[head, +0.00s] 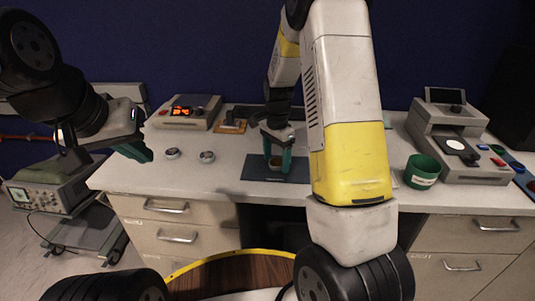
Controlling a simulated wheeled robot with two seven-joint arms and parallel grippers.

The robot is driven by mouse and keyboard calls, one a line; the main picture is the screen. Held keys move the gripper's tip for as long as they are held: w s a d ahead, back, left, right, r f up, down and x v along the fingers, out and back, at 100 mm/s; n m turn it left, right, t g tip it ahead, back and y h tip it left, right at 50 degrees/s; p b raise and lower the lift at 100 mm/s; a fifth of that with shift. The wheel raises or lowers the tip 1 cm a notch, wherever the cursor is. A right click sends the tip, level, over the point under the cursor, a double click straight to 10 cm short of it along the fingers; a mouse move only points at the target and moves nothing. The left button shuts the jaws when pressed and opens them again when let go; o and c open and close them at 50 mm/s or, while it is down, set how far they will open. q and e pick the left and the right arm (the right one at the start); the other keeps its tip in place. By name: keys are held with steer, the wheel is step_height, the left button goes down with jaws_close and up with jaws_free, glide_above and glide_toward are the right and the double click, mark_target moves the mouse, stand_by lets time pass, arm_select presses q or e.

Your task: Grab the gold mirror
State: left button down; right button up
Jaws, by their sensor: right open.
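A small round brownish-gold piece (277,161), which looks like the gold mirror, sits on a dark teal mat (262,175) on the bench. My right gripper (277,157) points down over it, with its teal fingers open on either side of the piece. I cannot tell whether the fingers touch it; the gripper hides part of it. My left gripper (143,152) hangs off the bench's left edge, seen from the side, with nothing visible in it. Its finger gap is not clear.
Two small round pieces (207,156) (172,153) lie left of the mat. A grey box with a red display (187,112) stands behind them. A green cup (422,171) and a grey device (459,150) are on the right. The bench (225,185) is bare near its front left.

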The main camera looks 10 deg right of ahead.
steer(key=c, duration=1.4)
steer(key=shift+c, duration=0.5)
steer(key=shift+r, duration=0.15)
